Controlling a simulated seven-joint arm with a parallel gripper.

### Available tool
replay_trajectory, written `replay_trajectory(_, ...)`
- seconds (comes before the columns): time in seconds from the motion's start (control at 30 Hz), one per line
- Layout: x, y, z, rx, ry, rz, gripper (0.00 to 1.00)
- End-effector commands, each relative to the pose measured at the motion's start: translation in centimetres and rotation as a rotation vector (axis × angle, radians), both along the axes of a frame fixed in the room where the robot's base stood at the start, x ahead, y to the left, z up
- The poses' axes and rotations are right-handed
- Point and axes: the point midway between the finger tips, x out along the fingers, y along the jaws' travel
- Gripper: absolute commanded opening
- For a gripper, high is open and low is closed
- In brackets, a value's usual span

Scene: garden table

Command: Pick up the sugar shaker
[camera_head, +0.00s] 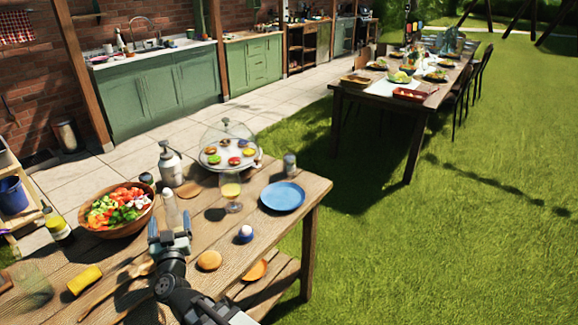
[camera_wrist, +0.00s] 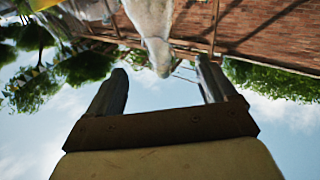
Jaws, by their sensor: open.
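A pale, translucent bottle-shaped shaker, which looks like the sugar shaker (camera_head: 171,212), stands on the wooden table just beyond my gripper (camera_head: 169,238) in the head view. Its lower part is partly hidden by my gripper. In the wrist view, a whitish, tapering thing that seems to be the same shaker (camera_wrist: 153,22) shows at the top centre. Its narrow end appears between the fingertips of my gripper (camera_wrist: 161,78), with gaps on both sides. The fingers are apart and hold nothing.
A salad bowl (camera_head: 118,211) stands left of the shaker, with a metal siphon-like bottle (camera_head: 170,163) behind it. A stemmed glass (camera_head: 231,188), blue plate (camera_head: 283,196) and domed stand (camera_head: 228,158) are to the right. A bun (camera_head: 209,260) and yellow sponge (camera_head: 85,280) lie nearer.

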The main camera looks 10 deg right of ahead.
Motion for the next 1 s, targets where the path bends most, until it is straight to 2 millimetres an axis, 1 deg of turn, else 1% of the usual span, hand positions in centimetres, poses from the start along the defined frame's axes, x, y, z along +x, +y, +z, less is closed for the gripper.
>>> replay_trajectory(0.07, 0.0, 0.0, 0.6, 0.001, -0.001, 0.0, 0.85)
replay_trajectory(0.2, -0.1, 0.0, 2.6, 0.002, -0.003, 0.0, 0.85)
replay_trajectory(0.4, 0.0, 0.0, 5.0, 0.002, -0.003, 0.0, 0.85)
replay_trajectory(0.63, 0.0, 0.0, 7.2, 0.001, -0.001, 0.0, 0.85)
replay_trajectory(0.67, 0.2, 0.1, 7.4, 0.001, -0.003, 0.003, 0.85)
replay_trajectory(0.7, 1.0, 0.3, 7.6, 0.002, -0.008, 0.018, 0.85)
replay_trajectory(0.87, 3.3, 1.0, 8.5, 0.006, -0.021, 0.079, 0.85)
replay_trajectory(1.0, 5.6, 1.5, 9.2, 0.003, -0.023, 0.139, 0.85)
